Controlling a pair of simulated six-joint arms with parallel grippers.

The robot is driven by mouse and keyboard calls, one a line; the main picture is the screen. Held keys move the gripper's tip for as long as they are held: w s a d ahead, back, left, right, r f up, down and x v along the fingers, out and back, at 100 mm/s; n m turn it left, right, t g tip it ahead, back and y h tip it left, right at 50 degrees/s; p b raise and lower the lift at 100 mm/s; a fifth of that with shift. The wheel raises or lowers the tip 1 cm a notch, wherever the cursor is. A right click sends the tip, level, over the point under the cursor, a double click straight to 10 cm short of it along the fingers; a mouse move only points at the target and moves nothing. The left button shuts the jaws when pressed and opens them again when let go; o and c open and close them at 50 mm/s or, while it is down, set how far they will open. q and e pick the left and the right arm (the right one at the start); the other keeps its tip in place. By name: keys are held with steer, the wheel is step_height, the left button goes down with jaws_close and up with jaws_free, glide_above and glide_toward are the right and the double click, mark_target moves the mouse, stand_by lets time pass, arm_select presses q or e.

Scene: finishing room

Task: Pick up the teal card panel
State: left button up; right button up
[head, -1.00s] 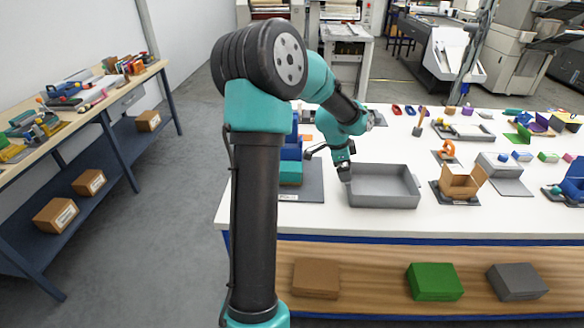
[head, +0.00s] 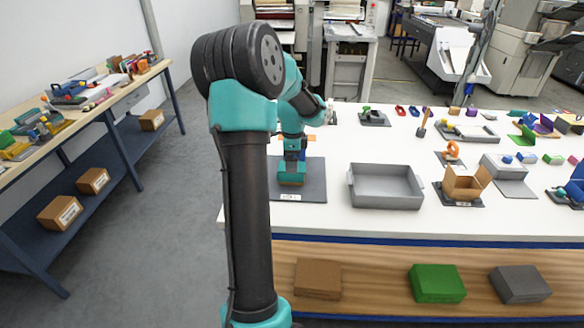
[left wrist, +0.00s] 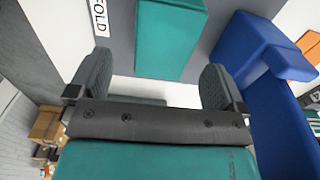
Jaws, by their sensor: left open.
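The teal card panel (head: 291,180) lies on a dark grey mat (head: 314,184) at the left end of the white table. My left gripper (head: 292,158) is over the panel in the head view and partly covers it. In the left wrist view the panel (left wrist: 168,38) appears as a teal block beyond the fingertips, lined up with the gap between them. The left gripper (left wrist: 157,62) is open there, its two dark fingers apart with nothing between them. I cannot tell the exact height of the fingers above the panel. My right gripper is in neither view.
A blue block (left wrist: 250,48) stands close beside the panel; my arm mostly hides it in the head view. A grey open tray (head: 385,187) and an open cardboard box (head: 463,186) stand to the right. Bare white table lies between mat and tray.

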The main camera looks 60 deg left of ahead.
arm_select(q)
steer(key=shift+f, duration=0.35)
steer(key=shift+f, duration=0.1)
steer(key=shift+a+f, duration=0.2)
steer(key=shift+f, duration=2.3)
steer(key=shift+c, duration=0.4)
steer(key=c, duration=0.9)
